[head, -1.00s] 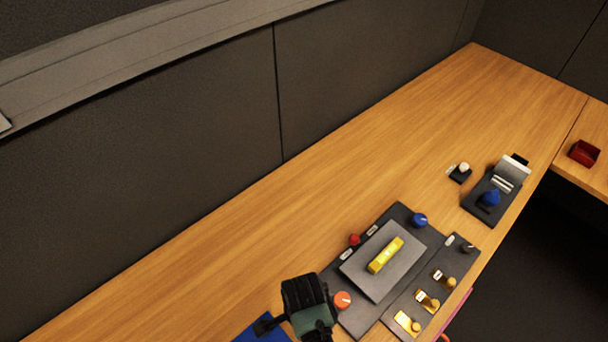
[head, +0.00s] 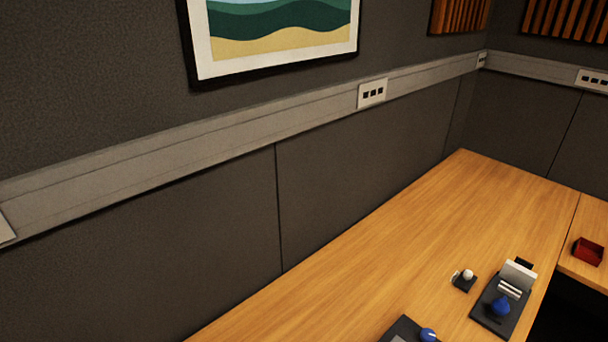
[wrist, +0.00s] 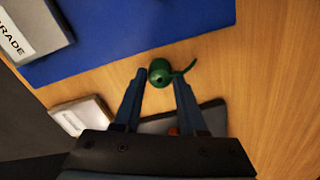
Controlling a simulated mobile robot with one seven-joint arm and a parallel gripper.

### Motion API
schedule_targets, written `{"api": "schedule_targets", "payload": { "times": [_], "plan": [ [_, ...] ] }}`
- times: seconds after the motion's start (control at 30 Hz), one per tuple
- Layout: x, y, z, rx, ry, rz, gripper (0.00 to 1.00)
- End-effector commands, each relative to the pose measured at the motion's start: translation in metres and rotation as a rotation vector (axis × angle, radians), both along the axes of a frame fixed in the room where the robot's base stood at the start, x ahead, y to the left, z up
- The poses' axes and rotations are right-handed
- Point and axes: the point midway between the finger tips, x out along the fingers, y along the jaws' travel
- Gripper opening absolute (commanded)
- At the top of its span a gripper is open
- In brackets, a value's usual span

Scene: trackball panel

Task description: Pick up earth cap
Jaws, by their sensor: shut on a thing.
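A small round green cap (wrist: 160,73) with a thin curved tail shows in the wrist view. It sits between the two fingertips of my gripper (wrist: 161,80), which is shut on it. The cap appears above the wooden desk by the edge of a blue mat; its height cannot be told. My gripper and the cap are out of the head view.
The blue mat (wrist: 130,35) carries a grey labelled block (wrist: 35,25) in the wrist view. A pale box (wrist: 82,114) lies nearby.

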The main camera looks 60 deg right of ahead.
Motion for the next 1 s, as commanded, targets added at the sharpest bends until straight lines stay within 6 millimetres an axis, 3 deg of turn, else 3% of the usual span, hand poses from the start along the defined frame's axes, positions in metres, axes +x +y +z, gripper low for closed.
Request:
{"api": "schedule_targets", "payload": {
  "times": [0.1,0.57,1.0],
  "plan": [
    [0.0,0.0,0.0,0.0,0.0,0.0,0.0],
    [0.0,0.0,0.009,-0.001,-0.001,0.0,0.0],
    [0.0,0.0,0.078,-0.002,-0.002,0.0,0.0]
  ]
}}
